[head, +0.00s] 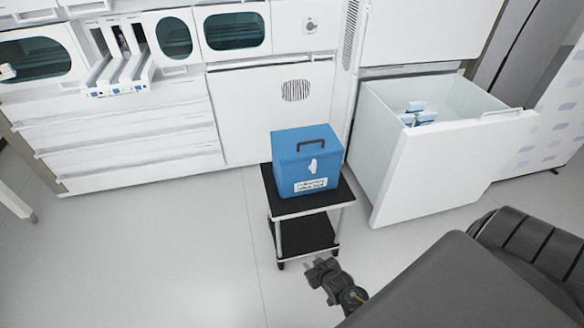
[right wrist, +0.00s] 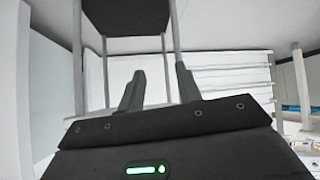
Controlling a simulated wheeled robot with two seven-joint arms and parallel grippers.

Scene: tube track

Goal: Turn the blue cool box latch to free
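The blue cool box (head: 306,158) stands shut on the top shelf of a small black cart (head: 300,205). It has a dark handle on its lid and a white latch (head: 313,166) on its front, above a white label. My right gripper (head: 316,270) is low in front of the cart, apart from the box. In the right wrist view its two fingers (right wrist: 160,88) are spread with nothing between them. The cart's black shelf (right wrist: 125,18) shows above them there; the box is out of that view. My left gripper is not in view.
A large white drawer (head: 430,160) stands open right of the cart, with small blue-and-white items (head: 418,115) inside. White cabinets (head: 130,140) line the back. The floor (head: 170,250) left of the cart is clear.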

